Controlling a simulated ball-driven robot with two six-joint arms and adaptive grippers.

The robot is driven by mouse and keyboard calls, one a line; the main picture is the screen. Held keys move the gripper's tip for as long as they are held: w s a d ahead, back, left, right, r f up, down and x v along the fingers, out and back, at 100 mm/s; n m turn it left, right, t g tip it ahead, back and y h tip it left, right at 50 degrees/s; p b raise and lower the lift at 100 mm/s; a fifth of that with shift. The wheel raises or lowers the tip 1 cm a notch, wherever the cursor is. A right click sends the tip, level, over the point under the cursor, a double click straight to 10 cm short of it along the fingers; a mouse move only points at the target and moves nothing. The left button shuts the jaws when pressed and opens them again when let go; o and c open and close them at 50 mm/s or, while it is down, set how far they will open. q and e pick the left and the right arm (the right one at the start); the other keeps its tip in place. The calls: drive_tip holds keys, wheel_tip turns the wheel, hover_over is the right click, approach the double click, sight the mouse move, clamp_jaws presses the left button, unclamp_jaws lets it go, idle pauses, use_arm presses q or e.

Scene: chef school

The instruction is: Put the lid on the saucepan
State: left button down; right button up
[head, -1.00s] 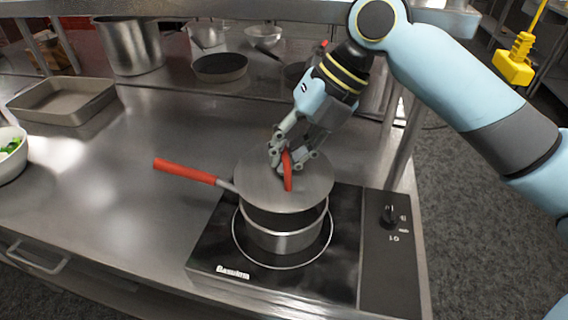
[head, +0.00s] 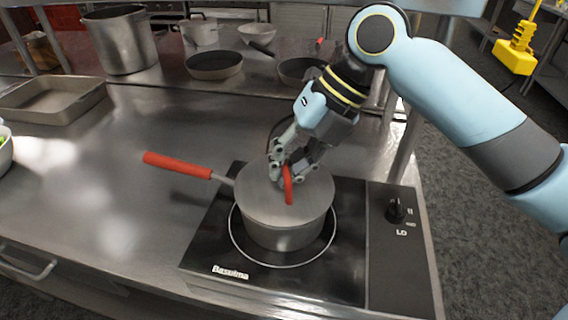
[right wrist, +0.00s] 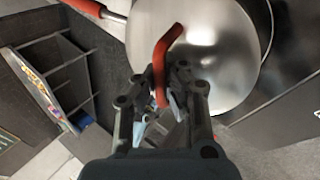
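The saucepan (head: 282,238) is a steel pan on the black hob, with a red handle (head: 178,165) pointing left. The round steel lid (head: 258,200) with a red handle lies over the pan's mouth and covers it; whether it is fully seated all round, I cannot tell. My right gripper (head: 287,176) is at the lid's red handle (head: 289,188), with its fingers around it. In the right wrist view the lid (right wrist: 215,55) fills the upper middle, and its curved red handle (right wrist: 162,65) runs between the fingers (right wrist: 165,95). My left gripper is not in view.
The black hob (head: 335,275) has a knob (head: 397,210) on its right side. A baking tray (head: 50,105), a tall pot (head: 122,45) and several pans (head: 214,66) stand behind. The steel counter left of the pan is clear.

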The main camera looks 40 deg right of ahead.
drive_tip(key=o, duration=0.5)
drive_tip(key=shift+r, duration=0.15)
drive_tip(key=shift+r+p, duration=0.3)
drive_tip(key=shift+p, duration=0.15)
drive_tip(key=shift+r+p, duration=0.45)
drive_tip(key=shift+r, duration=0.05)
drive_tip(key=shift+b+v, duration=0.45)
drive_tip(key=shift+v, duration=5.25)
